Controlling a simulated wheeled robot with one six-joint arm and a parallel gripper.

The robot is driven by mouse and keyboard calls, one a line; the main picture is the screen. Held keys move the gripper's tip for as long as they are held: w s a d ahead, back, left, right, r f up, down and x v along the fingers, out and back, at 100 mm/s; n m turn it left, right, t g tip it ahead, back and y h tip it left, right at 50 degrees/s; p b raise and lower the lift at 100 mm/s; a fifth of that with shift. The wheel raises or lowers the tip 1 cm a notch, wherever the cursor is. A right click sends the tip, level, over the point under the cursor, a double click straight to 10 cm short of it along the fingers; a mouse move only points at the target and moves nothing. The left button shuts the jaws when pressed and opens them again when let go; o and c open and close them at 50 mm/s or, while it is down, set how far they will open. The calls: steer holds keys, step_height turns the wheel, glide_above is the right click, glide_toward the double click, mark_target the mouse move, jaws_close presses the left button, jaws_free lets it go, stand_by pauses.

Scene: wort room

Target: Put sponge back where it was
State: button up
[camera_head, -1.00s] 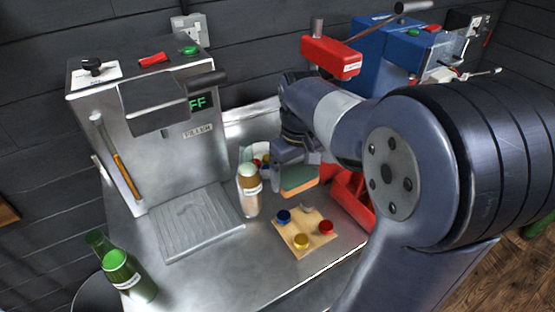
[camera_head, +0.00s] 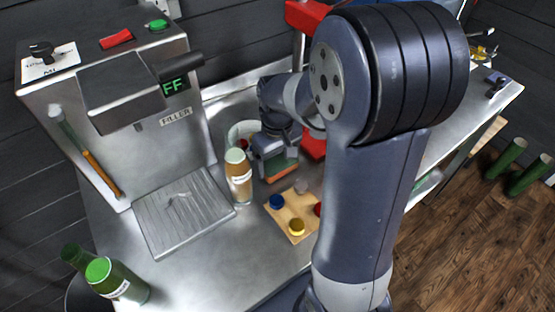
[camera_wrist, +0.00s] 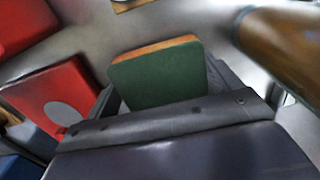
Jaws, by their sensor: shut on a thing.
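The sponge (camera_head: 284,172) has a green side and an orange side. My gripper (camera_head: 275,165) is shut on it, just behind the wooden board and to the right of the brown bottle with the pale cap. In the wrist view the sponge (camera_wrist: 160,75) shows its green face between my fingers, with the orange edge along its top. I cannot tell whether the sponge touches the counter.
The brown bottle (camera_head: 239,180) stands close to my gripper. The wooden board (camera_head: 287,222) holds several coloured caps. A white container (camera_head: 240,130) is behind, red parts (camera_wrist: 50,92) lie beside the sponge, and a green bottle (camera_head: 117,281) is front left.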

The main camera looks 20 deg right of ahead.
mark_target(278, 160)
steer(key=shift+f, duration=0.2)
steer(key=shift+f, duration=0.1)
steer(key=shift+f, duration=0.15)
steer(key=o, duration=0.9)
step_height(278, 160, up, 13)
steer(key=shift+f, duration=0.2)
steer(key=shift+f, duration=0.15)
